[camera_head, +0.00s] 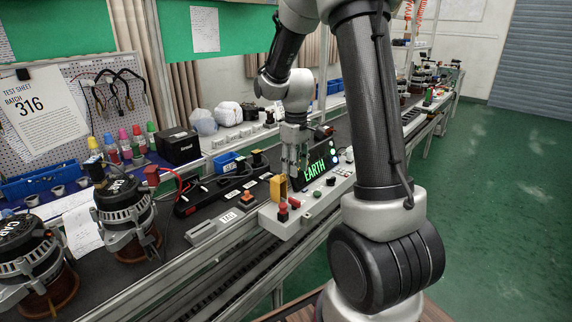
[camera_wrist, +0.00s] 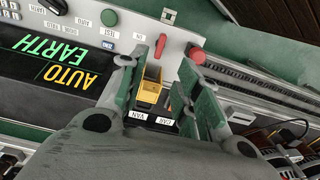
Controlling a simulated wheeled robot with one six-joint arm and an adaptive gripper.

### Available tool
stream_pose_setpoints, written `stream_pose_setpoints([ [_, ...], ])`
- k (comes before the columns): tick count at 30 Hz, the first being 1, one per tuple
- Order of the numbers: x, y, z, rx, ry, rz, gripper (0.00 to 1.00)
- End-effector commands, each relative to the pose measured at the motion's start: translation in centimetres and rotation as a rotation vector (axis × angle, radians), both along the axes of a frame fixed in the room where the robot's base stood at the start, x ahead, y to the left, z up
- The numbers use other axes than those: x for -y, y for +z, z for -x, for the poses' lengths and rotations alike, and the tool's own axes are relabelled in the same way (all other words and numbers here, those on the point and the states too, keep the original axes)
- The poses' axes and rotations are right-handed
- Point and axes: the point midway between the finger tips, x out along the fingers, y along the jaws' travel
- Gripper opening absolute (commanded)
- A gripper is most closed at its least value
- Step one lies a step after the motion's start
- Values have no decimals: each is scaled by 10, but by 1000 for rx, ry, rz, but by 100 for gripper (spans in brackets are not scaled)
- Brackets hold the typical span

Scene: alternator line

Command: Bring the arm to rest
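My gripper (camera_head: 293,168) hangs with its fingers down over the test panel (camera_head: 270,218), close to a yellow block-shaped control (camera_head: 278,188) and the lit display (camera_head: 316,167) reading EARTH. In the wrist view my gripper (camera_wrist: 168,68) has its two green-grey fingers spread apart. The yellow control (camera_wrist: 150,86) shows in the gap between them, nearer the left finger. I see nothing held. Whether a finger touches the control cannot be told. My arm is bent, reaching over the bench from the right.
A red button (camera_wrist: 197,55) and a green button (camera_wrist: 109,17) sit on the panel close to the fingers. Two alternators (camera_head: 126,215) (camera_head: 30,262) stand at the left of the bench. A black box (camera_head: 178,146) and coloured bottles (camera_head: 125,142) are behind. Green floor (camera_head: 510,190) is clear at right.

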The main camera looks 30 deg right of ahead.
Motion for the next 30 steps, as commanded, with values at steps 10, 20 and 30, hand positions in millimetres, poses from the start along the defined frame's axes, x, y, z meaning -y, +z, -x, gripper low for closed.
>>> stream_pose_setpoints([
  [10,-1,-2,8,-28,-84,-2,33],
  [20,-18,43,106,-72,-324,4,33],
  [30,-40,114,206,142,-410,-25,33],
])
